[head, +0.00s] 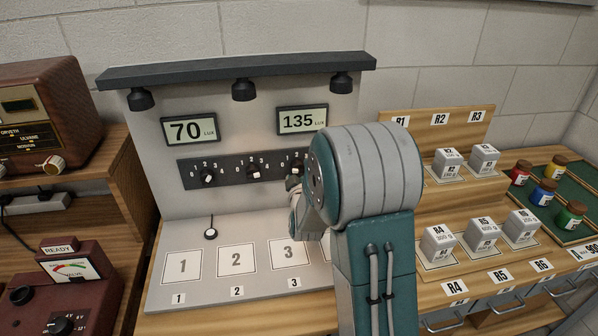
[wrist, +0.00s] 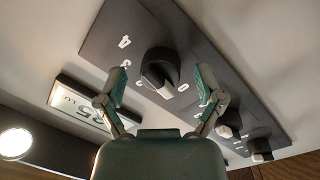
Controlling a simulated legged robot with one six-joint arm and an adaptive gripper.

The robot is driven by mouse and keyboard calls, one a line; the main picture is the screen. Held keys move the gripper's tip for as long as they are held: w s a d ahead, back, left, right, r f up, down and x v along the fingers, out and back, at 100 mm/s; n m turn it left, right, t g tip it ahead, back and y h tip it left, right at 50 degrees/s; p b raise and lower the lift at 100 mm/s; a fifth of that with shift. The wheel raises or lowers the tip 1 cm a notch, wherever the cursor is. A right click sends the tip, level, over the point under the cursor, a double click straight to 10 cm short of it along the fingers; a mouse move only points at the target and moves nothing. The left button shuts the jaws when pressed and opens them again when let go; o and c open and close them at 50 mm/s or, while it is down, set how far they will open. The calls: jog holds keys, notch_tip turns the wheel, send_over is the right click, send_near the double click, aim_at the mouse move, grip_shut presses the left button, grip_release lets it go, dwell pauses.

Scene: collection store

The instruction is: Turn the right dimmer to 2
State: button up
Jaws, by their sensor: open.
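The right dimmer (wrist: 158,66) is a black knob on the dark panel (wrist: 105,42), seen close up and turned over in the wrist view. Its pale-tipped pointer aims down the picture, between the 0 and the left-hand numerals; I cannot read the exact mark. My gripper (wrist: 163,80) is open, with one finger on each side of the knob in the picture and no clear contact. In the head view my gripper (head: 294,188) is at the panel's right end, and my arm hides most of the right dimmer. The right display (head: 302,121) reads 135 lux.
Two other dimmers, the left (head: 207,177) and the middle (head: 253,171), share the panel. The left display (head: 189,129) reads 70. A lamp hood (head: 240,75) overhangs the panel. Stepped shelves with white blocks (head: 447,162) stand right, and a red meter box (head: 70,283) left.

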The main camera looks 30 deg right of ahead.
jog(key=shift+a, duration=0.3)
jog(key=shift+d, duration=0.1)
jog(key=c, duration=1.1)
jog(key=shift+c, duration=0.2)
jog(key=shift+m, duration=0.3)
jog(key=m, duration=0.3)
jog(key=shift+y, duration=0.3)
jog(key=m, duration=0.3)
jog(key=shift+f+m, duration=0.1)
jog(key=shift+m, duration=0.3)
jog(key=m, duration=0.4)
jog(key=shift+g+y, duration=0.4)
jog(key=shift+s+d+m, duration=0.1)
jog(key=shift+m, duration=1.7)
